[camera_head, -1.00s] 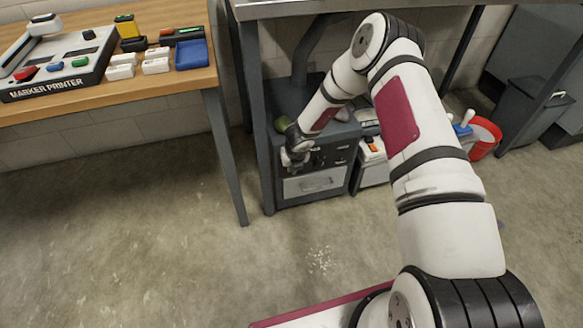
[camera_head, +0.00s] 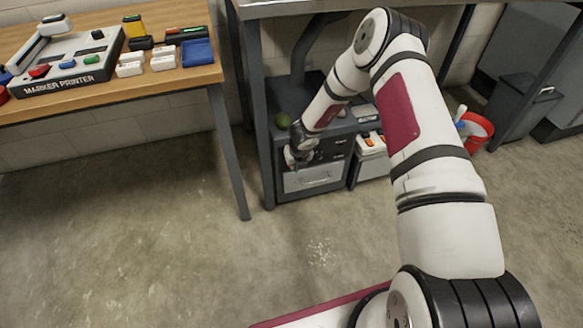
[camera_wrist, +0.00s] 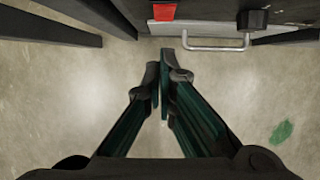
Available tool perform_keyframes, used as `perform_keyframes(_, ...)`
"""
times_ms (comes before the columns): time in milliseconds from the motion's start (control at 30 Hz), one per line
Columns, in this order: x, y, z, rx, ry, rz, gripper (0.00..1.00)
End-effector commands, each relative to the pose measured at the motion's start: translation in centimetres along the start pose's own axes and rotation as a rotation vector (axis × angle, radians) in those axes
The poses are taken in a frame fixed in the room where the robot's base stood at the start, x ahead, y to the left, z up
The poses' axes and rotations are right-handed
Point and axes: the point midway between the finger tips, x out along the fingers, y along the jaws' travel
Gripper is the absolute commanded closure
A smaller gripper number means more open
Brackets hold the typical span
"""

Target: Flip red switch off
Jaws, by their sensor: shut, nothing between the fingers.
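A grey cabinet-like machine (camera_head: 317,180) stands on the floor under the bench, with dark knobs and a drawer handle on its front. In the wrist view a red switch (camera_wrist: 164,12) shows at the top edge, on the machine's front, left of the metal handle (camera_wrist: 214,47). Its upper part is cut off, and I cannot tell its position. My gripper (camera_wrist: 163,73) is shut and empty, its tips below the red switch in the picture and seemingly apart from it. In the head view my wrist is in front of the machine's left side and hides part of the panel.
A dark bench leg (camera_head: 259,130) stands just left of the machine. A white box with orange buttons (camera_head: 371,150) and a red bucket (camera_head: 478,129) are to the right. A marker printer (camera_head: 62,70) is on the wooden table at left. The floor in front is clear.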

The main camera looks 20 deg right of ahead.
Motion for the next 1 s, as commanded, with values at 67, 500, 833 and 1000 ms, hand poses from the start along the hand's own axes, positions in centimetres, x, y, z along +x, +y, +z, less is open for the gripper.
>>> perform_keyframes(67, -1.3, -0.1, 0.4, 0.000, -0.002, -0.002, 1.00)
perform_keyframes(500, -7.7, 0.0, 2.0, -0.001, -0.001, -0.002, 1.00)
perform_keyframes(833, -8.7, -0.1, 2.2, 0.000, 0.000, -0.002, 1.00)
perform_keyframes(1000, -8.7, -0.1, 2.2, 0.000, 0.000, -0.002, 1.00)
